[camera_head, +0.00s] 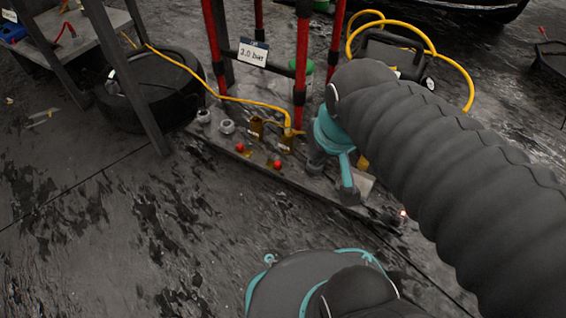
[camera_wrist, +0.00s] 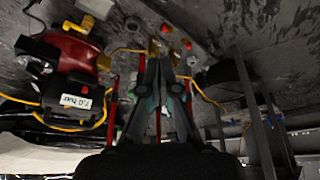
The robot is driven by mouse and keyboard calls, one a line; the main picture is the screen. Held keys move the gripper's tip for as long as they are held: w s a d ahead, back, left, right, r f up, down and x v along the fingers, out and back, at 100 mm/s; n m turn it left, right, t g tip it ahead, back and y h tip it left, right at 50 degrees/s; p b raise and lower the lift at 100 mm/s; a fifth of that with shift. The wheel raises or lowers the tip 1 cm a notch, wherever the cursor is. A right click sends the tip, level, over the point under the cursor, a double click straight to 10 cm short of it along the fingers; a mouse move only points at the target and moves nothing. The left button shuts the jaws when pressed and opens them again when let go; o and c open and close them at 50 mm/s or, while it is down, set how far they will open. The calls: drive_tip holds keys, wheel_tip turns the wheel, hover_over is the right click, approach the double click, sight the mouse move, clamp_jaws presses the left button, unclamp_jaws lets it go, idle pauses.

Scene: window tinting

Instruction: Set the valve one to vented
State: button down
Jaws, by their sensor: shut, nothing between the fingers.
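A low grey plate (camera_head: 195,128) on the floor carries brass valve blocks (camera_head: 256,127), two red knobs (camera_head: 239,147) and two round pale fittings (camera_head: 227,126). I cannot tell which part is valve one or read its setting. In the wrist view the red knobs (camera_wrist: 165,28) and brass parts (camera_wrist: 153,47) lie beyond my fingertips. My gripper (camera_wrist: 155,62) is shut and empty, pointing toward the brass parts; contact cannot be judged. In the head view my grey and teal arm covers the plate's right part, and the fingertips are not clear.
Red posts (camera_head: 302,65) with a "3.0 bar" sign (camera_head: 252,53) rise behind the plate. A yellow hose (camera_head: 190,80) runs to the brass parts. A tyre (camera_head: 150,90) lies left, and a dark compressor (camera_head: 390,52) stands behind. The floor front left is clear.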

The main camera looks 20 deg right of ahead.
sight(278, 165)
drive_tip(key=w+d+f+m+g+y+p, duration=0.1)
drive_tip(key=w+f+m+g+p, duration=0.1)
drive_tip(key=w+f+m, duration=0.65)
drive_tip(key=w+d+f+m+g+y+p, duration=0.1)
drive_tip(key=w+f+m, duration=0.35)
drive_tip(key=f, duration=0.75)
drive_tip(key=w+d+f+m+g+y+p, duration=0.1)
drive_tip(key=w+f+m+g+p, duration=0.1)
drive_tip(key=w+f+m, duration=0.65)
drive_tip(key=shift+w+d+f+m+t+h, duration=0.15)
drive_tip(key=shift+w+d+f+m+t, duration=0.35)
drive_tip(key=shift+m, duration=0.35)
drive_tip(key=shift+w+d+f+m+t+h, duration=0.15)
drive_tip(key=shift+w+d+m+t, duration=0.15)
drive_tip(key=shift+w+d+m, duration=0.45)
drive_tip(key=shift+w+d+f+m+t+h, duration=0.1)
drive_tip(key=shift+w+d+f+m+t, duration=0.3)
drive_tip(key=shift+m, duration=0.55)
drive_tip(key=shift+a, duration=0.15)
drive_tip(key=b+x, duration=0.4)
drive_tip(key=x, duration=0.6)
drive_tip(key=shift+b, duration=0.4)
drive_tip(key=shift+w+a+r+p, duration=0.1)
drive_tip(key=shift+w+a+p, duration=0.5)
drive_tip(key=shift+w+a, duration=0.85)
drive_tip(key=shift+w, duration=0.05)
